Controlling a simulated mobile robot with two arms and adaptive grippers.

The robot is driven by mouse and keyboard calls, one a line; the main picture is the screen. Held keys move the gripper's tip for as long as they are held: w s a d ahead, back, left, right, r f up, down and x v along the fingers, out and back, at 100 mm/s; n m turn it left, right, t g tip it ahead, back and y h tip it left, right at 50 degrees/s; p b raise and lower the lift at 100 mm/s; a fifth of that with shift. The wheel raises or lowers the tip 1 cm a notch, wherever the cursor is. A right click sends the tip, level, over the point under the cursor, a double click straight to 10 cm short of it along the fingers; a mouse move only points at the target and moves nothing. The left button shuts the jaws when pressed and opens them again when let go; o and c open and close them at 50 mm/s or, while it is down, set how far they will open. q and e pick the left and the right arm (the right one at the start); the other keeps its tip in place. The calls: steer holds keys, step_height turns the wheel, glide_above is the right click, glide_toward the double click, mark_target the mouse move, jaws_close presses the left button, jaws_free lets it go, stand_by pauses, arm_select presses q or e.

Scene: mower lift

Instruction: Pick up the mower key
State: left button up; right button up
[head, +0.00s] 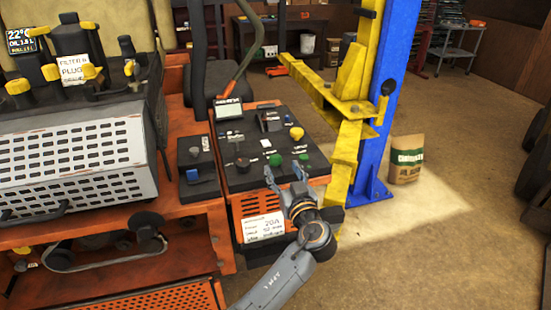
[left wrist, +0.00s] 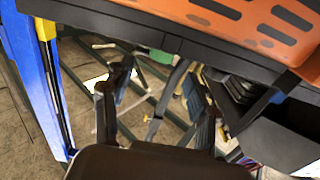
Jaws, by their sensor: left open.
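The orange mower's black control panel (head: 235,172) carries a yellow knob (head: 296,133), a dark round knob (head: 242,163) and green knobs (head: 275,160). I cannot make out for certain which small part is the mower key. My left gripper (head: 285,173) is open and empty, at the front edge of the panel, with its fingers pointing up toward the green knobs. In the left wrist view the spread dark fingers (left wrist: 153,103) show below the dark edge of the machine, with a small green part (left wrist: 160,57) beyond them. My right gripper is in neither view.
A yellow lift arm (head: 345,150) and blue lift post (head: 390,90) stand close to the right of the panel. A perforated metal cover (head: 75,160) is at left. Open floor lies at right.

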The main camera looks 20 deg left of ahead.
mark_target(277, 159)
arm_select(q)
steer(key=shift+w+a, duration=0.4)
steer(key=shift+w, duration=0.1)
steer(key=shift+w+a+r+p, duration=0.2)
steer(key=shift+w+p, duration=0.1)
steer(key=shift+p, duration=0.1)
steer(key=p+x, duration=0.1)
steer(key=x, duration=0.2)
steer(key=shift+w+a+f, duration=0.1)
steer(key=shift+w+a, duration=0.05)
steer(key=shift+w, duration=0.1)
steer(key=shift+w+a+f, duration=0.1)
steer(key=shift+w+a, duration=0.15)
steer(key=shift+w, duration=0.1)
steer(key=shift+d, duration=0.1)
steer(key=c, duration=1)
